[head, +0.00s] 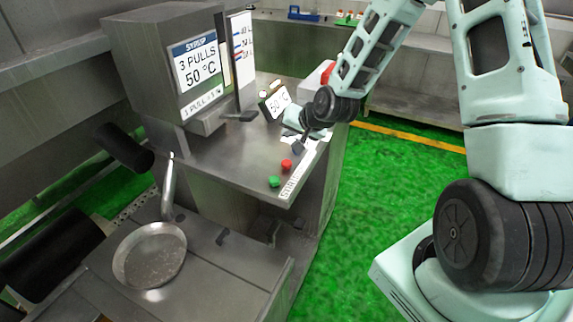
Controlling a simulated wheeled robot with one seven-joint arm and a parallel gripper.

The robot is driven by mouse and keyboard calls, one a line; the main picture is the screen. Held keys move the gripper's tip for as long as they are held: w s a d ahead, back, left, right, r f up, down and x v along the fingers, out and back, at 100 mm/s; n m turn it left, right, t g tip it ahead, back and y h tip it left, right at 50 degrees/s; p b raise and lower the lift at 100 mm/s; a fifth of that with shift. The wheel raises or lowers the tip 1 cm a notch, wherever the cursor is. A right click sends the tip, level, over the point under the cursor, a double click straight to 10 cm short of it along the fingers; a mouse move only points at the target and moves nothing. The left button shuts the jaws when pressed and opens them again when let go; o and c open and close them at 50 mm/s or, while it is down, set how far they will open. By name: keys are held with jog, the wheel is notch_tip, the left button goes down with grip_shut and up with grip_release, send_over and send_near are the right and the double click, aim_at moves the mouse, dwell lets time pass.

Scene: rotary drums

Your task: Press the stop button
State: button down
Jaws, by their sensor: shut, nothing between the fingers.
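A red button (286,164) and a green button (274,181) sit close together near the front right corner of the steel machine's top (231,158). The red one is the farther of the two. A white label (290,183) lies beside them along the edge; its lettering looks like "START". My gripper (297,149) is shut and empty. It points down just beyond and slightly right of the red button in the picture. I cannot tell whether it touches the surface. Both buttons are in plain view.
A sign (197,64) reads "3 pulls 50 °C". A black lever (238,115) stands beside a gauge scale (241,48). A small display (278,102) shows 50 °C. A round pan (150,256) sits on the lower counter. Green floor (380,190) is open at right.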

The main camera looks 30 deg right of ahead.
aim_at(289, 164)
notch_tip(289, 164, down, 8)
jog(key=b, duration=0.5)
jog(key=shift+r, duration=0.2)
jog(key=shift+b, duration=0.3)
dwell(1.3)
jog(key=shift+f, duration=0.4)
jog(key=shift+f+b, duration=0.6)
jog(key=shift+b, duration=0.15)
dwell(0.5)
dwell(0.3)
jog(key=shift+r+p, duration=0.85)
jog(key=shift+r, duration=0.2)
notch_tip(289, 164, up, 5)
jog(key=p, duration=0.4)
